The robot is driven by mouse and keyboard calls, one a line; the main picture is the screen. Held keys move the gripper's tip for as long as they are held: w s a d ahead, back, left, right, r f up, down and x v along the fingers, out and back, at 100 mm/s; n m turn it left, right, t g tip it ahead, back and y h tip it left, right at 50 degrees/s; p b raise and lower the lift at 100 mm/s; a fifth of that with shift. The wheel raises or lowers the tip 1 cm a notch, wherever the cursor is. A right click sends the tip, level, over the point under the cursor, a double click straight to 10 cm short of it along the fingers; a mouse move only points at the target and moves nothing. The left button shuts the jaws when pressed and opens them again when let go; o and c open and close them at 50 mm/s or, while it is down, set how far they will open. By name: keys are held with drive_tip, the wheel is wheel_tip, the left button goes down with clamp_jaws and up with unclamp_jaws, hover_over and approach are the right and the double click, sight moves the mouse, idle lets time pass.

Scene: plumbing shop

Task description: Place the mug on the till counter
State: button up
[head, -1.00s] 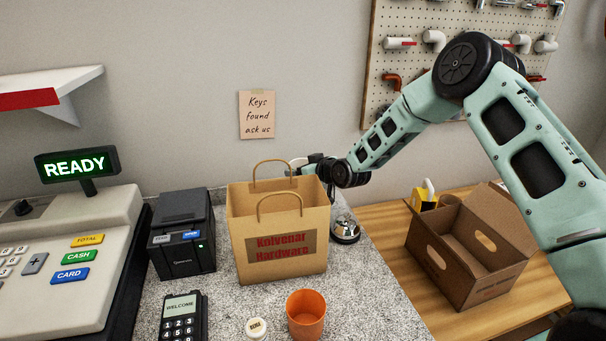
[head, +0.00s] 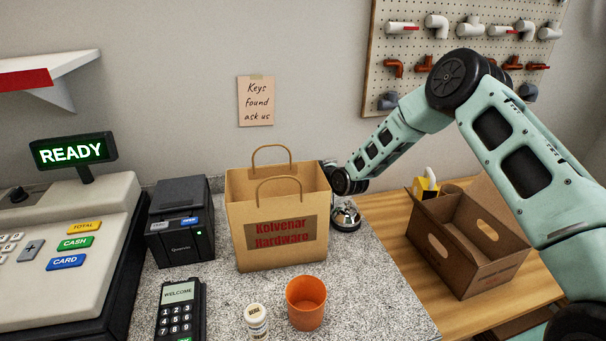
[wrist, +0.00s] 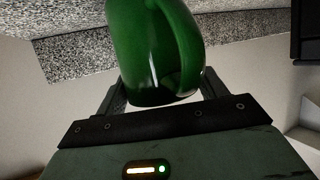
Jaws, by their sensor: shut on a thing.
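A green mug (wrist: 150,50) with a handle fills the upper middle of the wrist view. My gripper (wrist: 163,92) is shut on it. In the head view the mug and my gripper's fingers are hidden behind the paper bag, with only the dark wrist end showing at the bag's right edge. The grey speckled till counter (head: 375,290) lies below and in front. Its speckled surface (wrist: 95,58) also shows beyond the mug in the wrist view. I cannot tell whether the mug touches the counter.
The paper bag (head: 250,250) stands mid-counter. A service bell (head: 346,217) is right of it, close under my wrist. A printer (head: 180,225), card terminal (head: 180,310), white-capped bottle (head: 257,322) and orange cup (head: 306,300) stand around. A cardboard box (head: 455,255) sits on the wooden bench.

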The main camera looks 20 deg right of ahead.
drive_tip(key=shift+f+b, duration=0.55)
drive_tip(key=shift+b, duration=0.05)
drive_tip(key=o, duration=1.4)
